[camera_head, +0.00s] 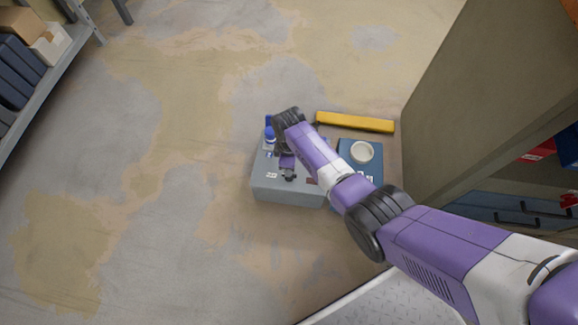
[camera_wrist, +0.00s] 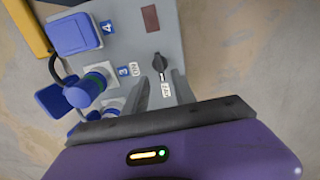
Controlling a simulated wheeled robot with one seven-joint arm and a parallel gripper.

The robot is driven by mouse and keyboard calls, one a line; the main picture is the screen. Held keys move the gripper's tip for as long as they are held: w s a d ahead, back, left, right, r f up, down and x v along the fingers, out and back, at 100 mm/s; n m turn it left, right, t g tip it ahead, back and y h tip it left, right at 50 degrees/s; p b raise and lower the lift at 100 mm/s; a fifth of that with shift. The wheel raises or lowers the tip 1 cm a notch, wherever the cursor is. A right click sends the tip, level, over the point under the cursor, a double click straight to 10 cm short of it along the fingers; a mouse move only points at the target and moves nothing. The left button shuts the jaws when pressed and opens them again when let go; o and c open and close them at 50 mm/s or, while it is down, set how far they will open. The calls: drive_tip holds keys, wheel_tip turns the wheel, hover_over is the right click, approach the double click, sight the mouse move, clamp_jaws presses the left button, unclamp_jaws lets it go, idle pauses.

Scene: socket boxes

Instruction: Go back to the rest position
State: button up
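My gripper (camera_wrist: 160,80) is open, with its two fingers apart and nothing held between them. It points down over a grey socket box (camera_head: 285,194) on the floor. In the wrist view, a black rotary switch (camera_wrist: 159,62) on the box face (camera_wrist: 190,45) shows just beyond and between the fingertips; I cannot tell whether they touch it. A blue plug (camera_wrist: 82,92) sits in a socket marked 3. A closed blue socket cover (camera_wrist: 73,34) is beside the label 4. In the head view my arm hides part of the box.
A blue box (camera_head: 345,151) with a white round object (camera_head: 361,152) stands right of the grey box. A yellow bar (camera_head: 355,122) lies behind them. A tall cabinet (camera_head: 460,95) is close on the right; a shelf (camera_head: 50,75) stands far left. Floor at left is clear.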

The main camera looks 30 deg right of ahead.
drive_tip(key=shift+r+p, duration=0.3)
drive_tip(key=shift+r, duration=0.65)
